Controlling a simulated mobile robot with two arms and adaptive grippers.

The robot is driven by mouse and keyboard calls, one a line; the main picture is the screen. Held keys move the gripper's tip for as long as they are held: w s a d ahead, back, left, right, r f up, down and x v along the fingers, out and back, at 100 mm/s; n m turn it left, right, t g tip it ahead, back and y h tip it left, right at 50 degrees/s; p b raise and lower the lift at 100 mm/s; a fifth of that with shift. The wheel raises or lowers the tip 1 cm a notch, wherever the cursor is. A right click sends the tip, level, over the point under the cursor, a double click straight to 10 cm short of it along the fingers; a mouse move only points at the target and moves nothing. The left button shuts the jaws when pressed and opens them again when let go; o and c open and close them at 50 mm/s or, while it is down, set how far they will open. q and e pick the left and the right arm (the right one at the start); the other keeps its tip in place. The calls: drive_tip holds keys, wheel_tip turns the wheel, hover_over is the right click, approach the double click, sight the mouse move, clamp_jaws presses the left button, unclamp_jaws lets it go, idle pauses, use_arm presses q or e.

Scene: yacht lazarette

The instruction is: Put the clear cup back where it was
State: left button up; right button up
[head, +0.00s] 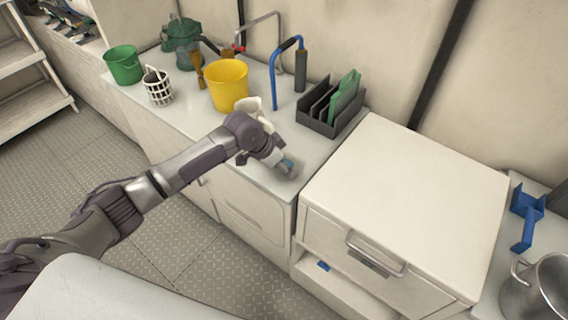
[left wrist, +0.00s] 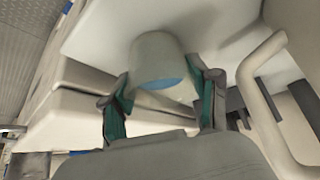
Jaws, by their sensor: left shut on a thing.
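The clear cup (head: 288,167) is greyish and see-through, with a blue patch showing on it. My left gripper (head: 277,160) is shut on it near the front right corner of the grey counter (head: 262,192). I cannot tell whether the cup touches the counter. My right gripper is not in view.
Behind my left gripper stand a white jug (head: 255,106), a yellow bucket (head: 228,84), a white basket (head: 158,87) and a green bucket (head: 123,64). A dark rack (head: 329,119) with green plates stands at the back right. A white cabinet (head: 405,195) rises right of the counter.

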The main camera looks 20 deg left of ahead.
use_arm(q)
drive_tip(key=o, duration=1)
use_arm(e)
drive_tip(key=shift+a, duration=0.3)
use_arm(q)
drive_tip(key=shift+p+v, duration=0.45)
drive_tip(key=shift+v, duration=5.65)
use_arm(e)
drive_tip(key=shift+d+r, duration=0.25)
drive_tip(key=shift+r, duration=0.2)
